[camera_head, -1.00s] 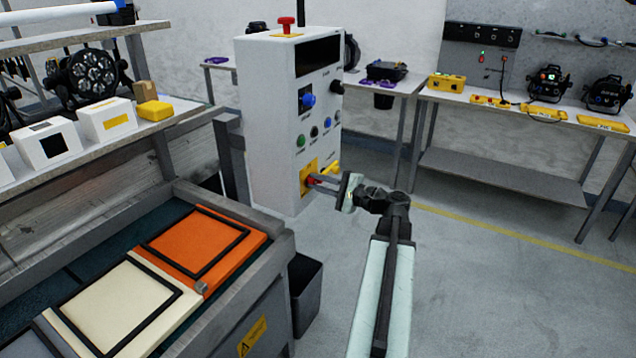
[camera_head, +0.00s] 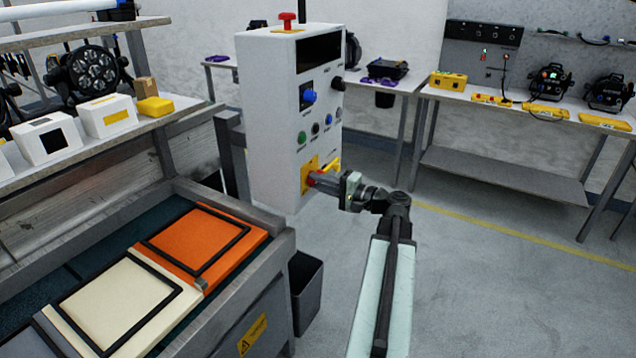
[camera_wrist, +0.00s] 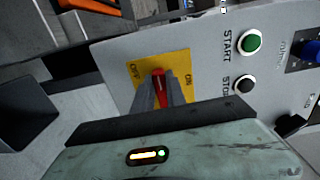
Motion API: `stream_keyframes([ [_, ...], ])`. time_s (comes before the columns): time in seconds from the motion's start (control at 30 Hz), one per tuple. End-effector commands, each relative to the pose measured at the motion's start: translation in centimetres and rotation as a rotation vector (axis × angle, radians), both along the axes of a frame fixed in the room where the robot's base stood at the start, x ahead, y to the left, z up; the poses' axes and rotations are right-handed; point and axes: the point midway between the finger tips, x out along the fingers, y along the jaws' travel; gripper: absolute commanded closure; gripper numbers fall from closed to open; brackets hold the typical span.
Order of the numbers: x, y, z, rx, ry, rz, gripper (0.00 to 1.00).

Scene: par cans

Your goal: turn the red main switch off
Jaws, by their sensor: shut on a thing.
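The red main switch (camera_wrist: 158,84) is on a yellow plate (camera_wrist: 178,66) low on the front of a white control cabinet (camera_head: 268,110). In the wrist view the plate is marked OFF on its left and ON on its right, as the picture lies. My gripper (camera_head: 314,180) is shut on the red switch handle, and its fingers partly hide it. The handle's visible end points up in the wrist view, between the two marks. Its exact angle is hard to tell.
A green START button (camera_wrist: 250,42) and a dark STOP button (camera_wrist: 243,84) sit close to the plate. A red mushroom button (camera_head: 288,18) tops the cabinet. A workbench with orange (camera_head: 195,243) and cream frames stands left. The floor at right is clear.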

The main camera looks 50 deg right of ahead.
Motion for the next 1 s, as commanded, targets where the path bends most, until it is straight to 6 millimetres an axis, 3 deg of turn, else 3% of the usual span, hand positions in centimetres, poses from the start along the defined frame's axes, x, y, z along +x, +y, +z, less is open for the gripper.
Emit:
stream_keyframes([
  [0.27,-0.1,0.1,-0.2,-0.004,0.004,0.003,1.0],
  [0.3,-0.1,0.1,-0.2,-0.004,0.004,0.003,0.81],
  [0.37,-0.1,0.1,-0.2,-0.004,0.004,0.002,0.64],
  [0.4,-0.1,0.1,-0.2,-0.004,0.003,0.002,0.62],
  [0.73,-0.5,-0.1,-0.1,-0.001,0.002,-0.001,0.62],
  [1.0,-5.4,-1.3,-0.1,-0.002,0.003,-0.002,0.62],
])
